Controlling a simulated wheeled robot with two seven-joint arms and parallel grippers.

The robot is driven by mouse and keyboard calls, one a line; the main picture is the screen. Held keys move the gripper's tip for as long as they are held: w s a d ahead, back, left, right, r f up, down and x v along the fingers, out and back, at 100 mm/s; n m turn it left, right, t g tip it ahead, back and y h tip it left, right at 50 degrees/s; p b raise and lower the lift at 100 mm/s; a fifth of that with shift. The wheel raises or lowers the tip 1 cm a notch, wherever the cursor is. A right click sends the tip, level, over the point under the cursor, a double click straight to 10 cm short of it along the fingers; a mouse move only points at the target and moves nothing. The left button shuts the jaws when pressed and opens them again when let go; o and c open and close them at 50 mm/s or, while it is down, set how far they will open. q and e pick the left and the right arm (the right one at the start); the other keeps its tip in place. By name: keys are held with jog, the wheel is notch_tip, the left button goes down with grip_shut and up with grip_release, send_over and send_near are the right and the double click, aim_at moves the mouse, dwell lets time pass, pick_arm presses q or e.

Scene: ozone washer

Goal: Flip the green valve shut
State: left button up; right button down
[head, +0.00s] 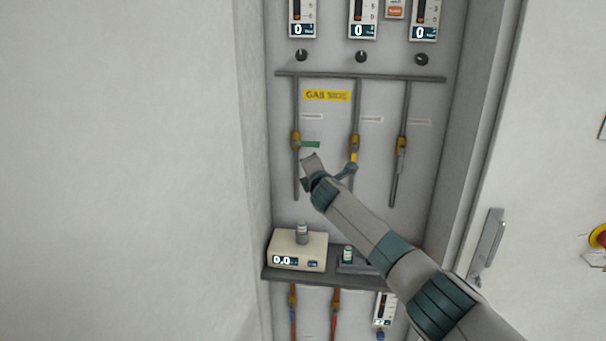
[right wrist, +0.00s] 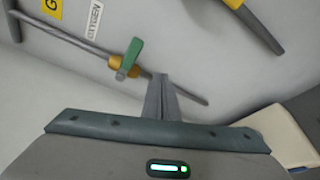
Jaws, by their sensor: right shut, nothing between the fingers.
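The green valve handle (head: 311,144) sticks out to the right from a brass valve body (head: 296,141) on the left vertical pipe of the cabinet. It lies across the pipe. In the right wrist view the green handle (right wrist: 132,54) also stands across its pipe, with the brass body (right wrist: 122,66) beside it. My right gripper (head: 310,160) is just below the handle in the head view. Its fingers (right wrist: 161,80) are shut and empty, close to the pipe below the valve. I see no clear contact with the handle. My left gripper is not in view.
The middle pipe has a valve with a yellow handle (head: 354,155), along the pipe. A third valve (head: 401,146) is on the right pipe. Below, a shelf (head: 290,277) holds a white display box (head: 298,252). Cabinet walls bound both sides.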

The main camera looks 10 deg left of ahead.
jog(key=s+r+b, duration=0.2)
jog(key=s, duration=0.6)
jog(key=shift+s+d+r+b, duration=0.35)
jog(key=shift+b, duration=0.05)
